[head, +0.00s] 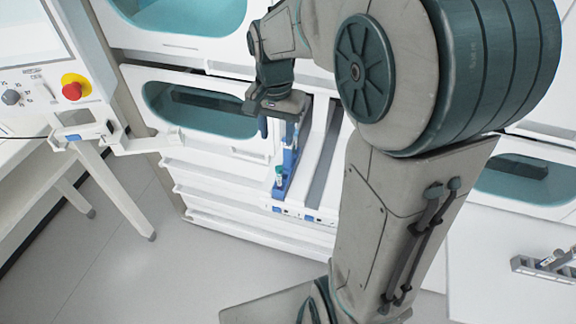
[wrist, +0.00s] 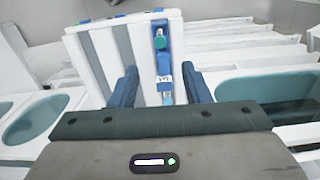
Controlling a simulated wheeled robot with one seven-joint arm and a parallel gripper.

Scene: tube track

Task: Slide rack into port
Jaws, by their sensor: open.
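A narrow blue rack (head: 286,178) lies in a lane of a white slotted tray (head: 309,196), a lane at the tray's left side in the head view. The rack (wrist: 163,62) carries tubes with teal caps and a small white label in the wrist view. My gripper (head: 277,130) is over the rack's far part in the head view. In the wrist view my gripper (wrist: 160,72) is open, with its blue fingers apart on either side of the rack's near part. I cannot tell how deep the rack sits or where its far end lies.
Grey empty lanes (wrist: 103,52) run beside the rack. A white cabinet with teal windows (head: 200,108) stands around the tray. A white bench with a red emergency button (head: 75,86) is at left. Grey floor (head: 130,255) is open at lower left. My arm hides much of the right side.

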